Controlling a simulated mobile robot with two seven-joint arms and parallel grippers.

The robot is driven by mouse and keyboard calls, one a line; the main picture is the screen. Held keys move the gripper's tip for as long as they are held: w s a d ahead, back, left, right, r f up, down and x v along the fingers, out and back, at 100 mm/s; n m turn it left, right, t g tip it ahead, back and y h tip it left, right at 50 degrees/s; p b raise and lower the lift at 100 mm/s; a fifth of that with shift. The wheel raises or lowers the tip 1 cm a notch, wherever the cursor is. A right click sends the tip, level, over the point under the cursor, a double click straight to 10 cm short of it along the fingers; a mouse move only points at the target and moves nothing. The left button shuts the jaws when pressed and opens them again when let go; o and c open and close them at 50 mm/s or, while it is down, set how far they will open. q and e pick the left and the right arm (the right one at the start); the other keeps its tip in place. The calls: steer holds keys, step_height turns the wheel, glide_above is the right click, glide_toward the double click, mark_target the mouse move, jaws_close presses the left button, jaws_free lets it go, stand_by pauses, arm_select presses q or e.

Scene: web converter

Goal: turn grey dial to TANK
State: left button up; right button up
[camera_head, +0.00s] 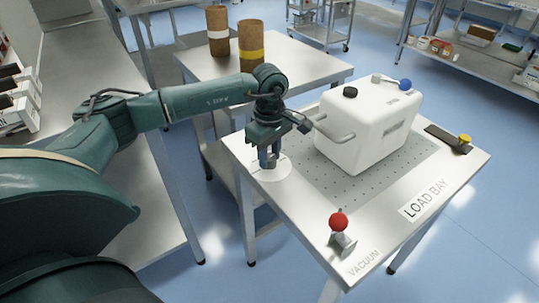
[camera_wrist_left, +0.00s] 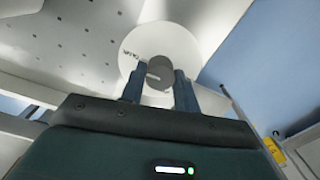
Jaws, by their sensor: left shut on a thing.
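The grey dial (camera_wrist_left: 160,74) sits on a round white plate (camera_wrist_left: 181,40) at the left corner of the steel table. The plate also shows in the head view (camera_head: 283,173), partly hidden by my arm. Small dark lettering on the plate is too small to read surely, so I cannot tell the dial's setting. My left gripper (camera_wrist_left: 159,88) points down over the plate, its blue-grey fingers on either side of the dial and shut on it. In the head view the left gripper (camera_head: 267,163) hides the dial. My right gripper is not in view.
A white box (camera_head: 352,145) with handles stands on the perforated area, close beside my left wrist. A red knob (camera_head: 338,221) stands near the VACUUM label. A yellow knob (camera_head: 464,139) is at the right corner. Two brown rolls (camera_head: 250,52) stand on the table behind.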

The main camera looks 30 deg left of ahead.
mark_target(270, 157)
arm_select(q)
steer(key=shift+r, duration=0.1)
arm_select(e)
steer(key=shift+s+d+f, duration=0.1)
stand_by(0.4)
arm_select(q)
steer(key=o, duration=1)
steer(key=shift+c, duration=0.2)
step_height(270, 157, up, 13)
steer(key=shift+p, duration=0.4)
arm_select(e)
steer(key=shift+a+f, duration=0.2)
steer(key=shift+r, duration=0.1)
